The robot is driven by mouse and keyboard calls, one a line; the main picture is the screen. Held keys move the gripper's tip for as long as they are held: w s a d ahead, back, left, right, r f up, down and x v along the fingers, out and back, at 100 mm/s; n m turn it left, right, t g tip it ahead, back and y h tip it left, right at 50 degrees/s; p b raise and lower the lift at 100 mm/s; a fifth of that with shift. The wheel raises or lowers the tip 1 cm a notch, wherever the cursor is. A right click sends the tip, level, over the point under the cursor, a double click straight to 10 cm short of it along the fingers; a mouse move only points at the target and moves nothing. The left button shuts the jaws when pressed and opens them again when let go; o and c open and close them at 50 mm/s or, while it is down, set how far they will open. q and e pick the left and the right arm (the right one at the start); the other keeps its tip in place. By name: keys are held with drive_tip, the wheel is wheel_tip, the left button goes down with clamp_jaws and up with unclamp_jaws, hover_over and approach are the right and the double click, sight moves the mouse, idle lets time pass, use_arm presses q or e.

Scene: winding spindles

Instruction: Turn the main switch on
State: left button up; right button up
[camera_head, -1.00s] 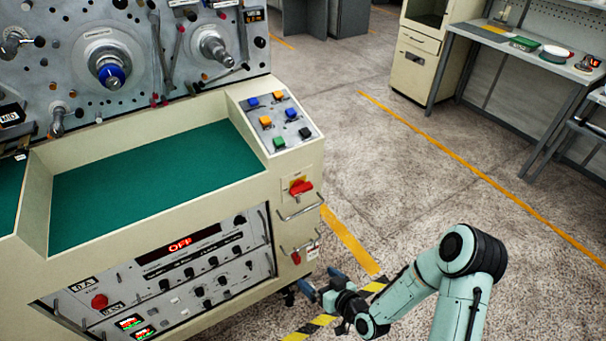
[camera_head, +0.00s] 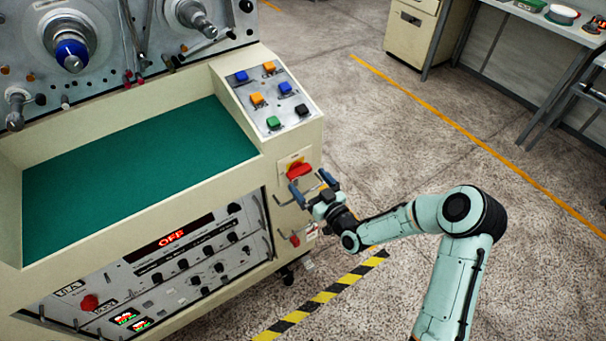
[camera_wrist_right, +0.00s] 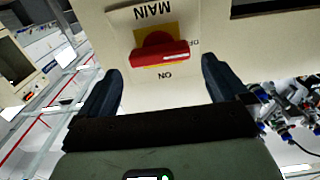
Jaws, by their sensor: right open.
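The main switch (camera_head: 298,170) is a red rotary handle on a yellow plate, on the cream machine's side face below the button panel. In the right wrist view the main switch (camera_wrist_right: 160,54) sits ahead between the fingers, under the label MAIN, with ON and OF lettering beside it. Its red bar lies nearly crosswise in that view. My right gripper (camera_head: 312,186) is open just in front of the switch; in the wrist view its dark fingers (camera_wrist_right: 160,88) stand on either side, apart from the handle. A display (camera_head: 172,237) on the machine reads OFF. My left gripper is not in view.
A metal handle bar and a smaller red switch (camera_head: 295,240) are on the machine below the main switch. The button panel (camera_head: 268,97) slopes above it. Open floor lies to the right, with a workbench (camera_head: 540,40) at the back right.

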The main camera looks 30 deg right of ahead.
sight(302, 174)
drive_tip(key=shift+w+a, duration=0.15)
drive_tip(key=shift+w, duration=1.85)
drive_tip(key=c, duration=0.9)
